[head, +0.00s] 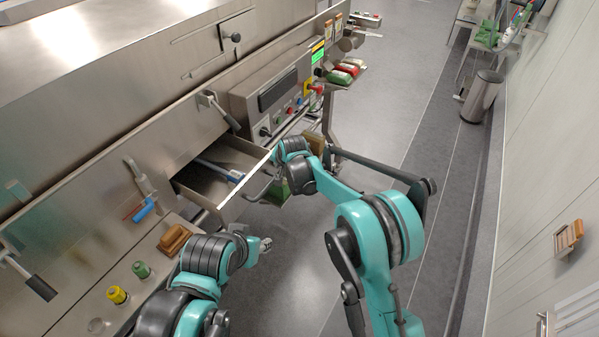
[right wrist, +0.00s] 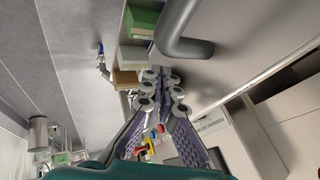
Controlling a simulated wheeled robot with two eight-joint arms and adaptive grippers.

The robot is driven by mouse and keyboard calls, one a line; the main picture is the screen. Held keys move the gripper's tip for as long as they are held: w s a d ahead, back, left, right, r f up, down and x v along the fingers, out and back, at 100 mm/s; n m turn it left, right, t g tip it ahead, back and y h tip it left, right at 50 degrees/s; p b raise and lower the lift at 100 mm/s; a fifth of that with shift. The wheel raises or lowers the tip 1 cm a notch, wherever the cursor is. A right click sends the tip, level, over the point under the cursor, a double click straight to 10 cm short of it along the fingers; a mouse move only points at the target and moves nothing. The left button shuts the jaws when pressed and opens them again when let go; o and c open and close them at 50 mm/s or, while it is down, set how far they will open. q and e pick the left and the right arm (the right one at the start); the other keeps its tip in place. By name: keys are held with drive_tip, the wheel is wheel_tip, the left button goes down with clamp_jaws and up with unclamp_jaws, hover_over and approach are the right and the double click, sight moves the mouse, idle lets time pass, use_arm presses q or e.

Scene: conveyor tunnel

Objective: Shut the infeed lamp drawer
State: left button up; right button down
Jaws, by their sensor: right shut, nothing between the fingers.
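The drawer (head: 236,153) stands open from the steel machine side in the head view. A tool with a blue part (head: 235,176) lies in it. Its bent grey handle (head: 262,188) is at the front. A thick bent grey bar, apparently this handle, shows large in the right wrist view (right wrist: 186,42). My right gripper (right wrist: 163,84) is shut and empty, with its fingertips just below and left of that bar; contact cannot be told. In the head view my right wrist is at the drawer front and hides part of it. My left gripper (head: 265,244) is low beside the machine; its jaws are unclear.
A control box (head: 275,97) with buttons is beyond the drawer. A green box (right wrist: 143,22) and a brown box (right wrist: 125,78) are close to my right gripper. A brown block (head: 174,240) and buttons sit on the near ledge. The aisle floor (head: 390,130) is clear.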

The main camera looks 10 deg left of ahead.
approach(253, 156)
drive_tip(key=p+x, duration=0.1)
drive_tip(key=x, duration=0.3)
drive_tip(key=shift+f, duration=0.1)
